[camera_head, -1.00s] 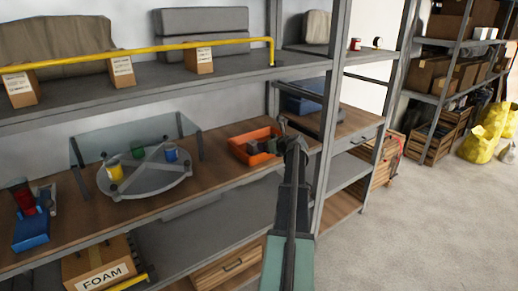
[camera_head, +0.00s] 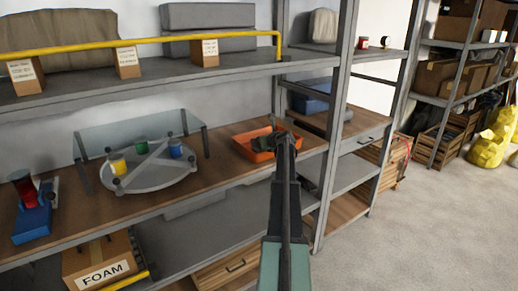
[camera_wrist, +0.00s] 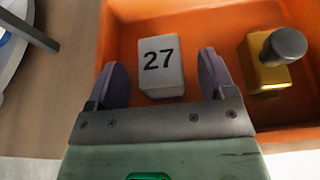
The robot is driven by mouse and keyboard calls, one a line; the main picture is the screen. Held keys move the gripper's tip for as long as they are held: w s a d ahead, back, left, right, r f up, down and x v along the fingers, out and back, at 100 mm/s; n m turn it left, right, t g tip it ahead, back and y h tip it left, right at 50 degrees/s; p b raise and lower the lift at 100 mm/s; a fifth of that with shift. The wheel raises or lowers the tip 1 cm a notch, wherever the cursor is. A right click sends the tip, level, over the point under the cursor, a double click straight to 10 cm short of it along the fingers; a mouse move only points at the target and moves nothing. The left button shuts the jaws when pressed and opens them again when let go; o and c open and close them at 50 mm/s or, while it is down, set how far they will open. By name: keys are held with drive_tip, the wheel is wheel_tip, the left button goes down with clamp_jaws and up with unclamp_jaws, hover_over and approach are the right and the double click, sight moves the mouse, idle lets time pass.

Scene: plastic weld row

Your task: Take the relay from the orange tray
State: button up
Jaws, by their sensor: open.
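The orange tray (camera_head: 243,147) stands on the wooden shelf, partly hidden behind my gripper (camera_head: 276,143). It also fills much of the wrist view (camera_wrist: 215,22). In the wrist view, a white block marked 27 (camera_wrist: 161,62) sits in the tray. A yellow block with a grey round knob (camera_wrist: 268,72) sits to its right. No label names the relay; the white block may be it. My gripper (camera_wrist: 163,72) is open, with one finger on each side of the white block.
A round grey turntable (camera_head: 150,178) with coloured cups stands left of the tray; its edge (camera_wrist: 10,45) shows in the wrist view. A shelf post (camera_head: 333,130) rises on the right.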

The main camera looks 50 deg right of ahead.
drive_tip(key=c, duration=1.1)
